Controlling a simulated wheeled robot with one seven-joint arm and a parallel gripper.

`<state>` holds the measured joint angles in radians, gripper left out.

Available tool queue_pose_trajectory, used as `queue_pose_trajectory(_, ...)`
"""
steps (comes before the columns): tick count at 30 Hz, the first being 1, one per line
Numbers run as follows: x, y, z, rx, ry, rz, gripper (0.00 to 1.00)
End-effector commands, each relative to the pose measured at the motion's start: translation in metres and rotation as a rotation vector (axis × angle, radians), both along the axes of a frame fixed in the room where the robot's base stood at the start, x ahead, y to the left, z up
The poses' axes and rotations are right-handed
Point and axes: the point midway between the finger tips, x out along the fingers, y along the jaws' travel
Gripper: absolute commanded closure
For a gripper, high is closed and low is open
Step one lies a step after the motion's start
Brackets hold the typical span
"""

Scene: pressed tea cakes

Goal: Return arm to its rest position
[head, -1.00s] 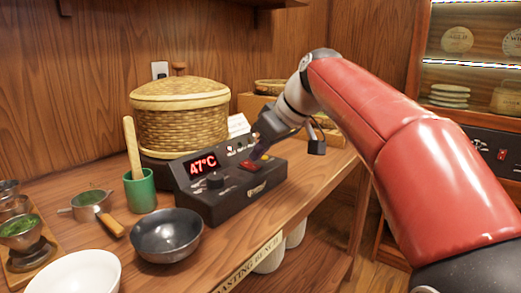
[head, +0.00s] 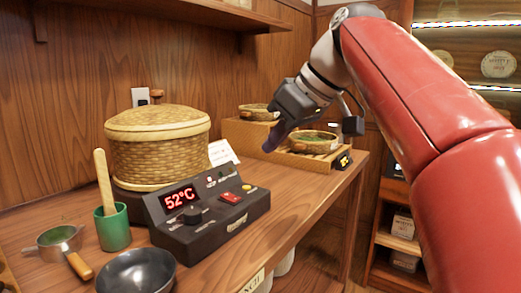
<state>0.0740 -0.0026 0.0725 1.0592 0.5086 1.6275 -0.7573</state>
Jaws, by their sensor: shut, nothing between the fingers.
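My gripper (head: 270,143) hangs in the air above the right part of the wooden bench (head: 290,220), in front of the low wooden stand with shallow baskets. Its dark fingertips point down and left, are shut and hold nothing. My red arm reaches in from the right and hides part of the background. The black control box (head: 210,215) stands below and left of my gripper, apart from it. Its display reads 52°C, and a red switch (head: 230,198) shows on its sloped top.
A lidded woven basket (head: 158,150) stands behind the control box. A green cup (head: 113,230) with a wooden tool, a strainer (head: 60,243) and a dark bowl (head: 135,272) are at left. A shallow basket (head: 314,143) sits on the stand. Shelves stand at right.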

Motion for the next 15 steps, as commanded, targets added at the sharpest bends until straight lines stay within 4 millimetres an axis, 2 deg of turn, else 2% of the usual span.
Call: queue_pose_trajectory(15, -0.0055, -0.0046, 0.0013, 0.000, 0.006, -0.014, 1.00)
